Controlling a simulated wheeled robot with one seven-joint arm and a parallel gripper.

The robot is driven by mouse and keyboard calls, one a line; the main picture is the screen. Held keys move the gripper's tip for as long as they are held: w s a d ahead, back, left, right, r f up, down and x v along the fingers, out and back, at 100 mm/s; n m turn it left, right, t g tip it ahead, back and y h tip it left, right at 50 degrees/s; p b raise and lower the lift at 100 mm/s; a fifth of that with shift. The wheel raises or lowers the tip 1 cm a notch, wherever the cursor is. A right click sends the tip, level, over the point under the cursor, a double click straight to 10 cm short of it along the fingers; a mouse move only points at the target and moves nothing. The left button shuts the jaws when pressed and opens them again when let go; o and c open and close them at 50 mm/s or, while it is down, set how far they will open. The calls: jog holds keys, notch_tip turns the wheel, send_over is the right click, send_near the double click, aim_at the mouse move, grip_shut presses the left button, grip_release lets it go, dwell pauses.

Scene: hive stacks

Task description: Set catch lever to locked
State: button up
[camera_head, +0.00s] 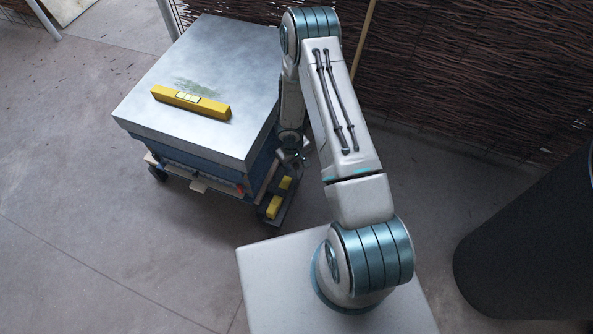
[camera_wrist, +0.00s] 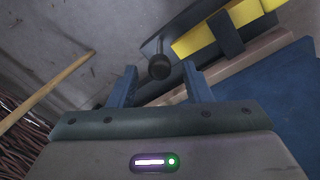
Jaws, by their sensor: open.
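A black round knob (camera_wrist: 159,67), which looks like the end of the catch lever, shows in the wrist view on a thin dark arm beside a yellow and black part (camera_wrist: 205,38) of the stand. My gripper (camera_wrist: 163,78) is open. The knob appears between and just beyond its two blue-grey fingertips; I cannot tell whether they touch. In the head view my gripper (camera_head: 292,152) is low at the right side of the hive (camera_head: 177,150), mostly hidden by my arm. The lever cannot be made out there, and its setting cannot be told.
The hive has a grey metal lid (camera_head: 225,60) with a yellow level (camera_head: 190,103) on it. It stands on a wheeled stand with yellow blocks (camera_head: 274,207). A wicker fence (camera_head: 470,70) is behind, a dark barrel (camera_head: 530,245) at right. The floor at front left is clear.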

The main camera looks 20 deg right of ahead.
jog(key=f, duration=0.2)
jog(key=f+b, duration=0.1)
jog(key=f, duration=0.2)
jog(key=shift+w+d+f, duration=0.1)
jog(key=shift+d+f, duration=0.1)
grip_shut()
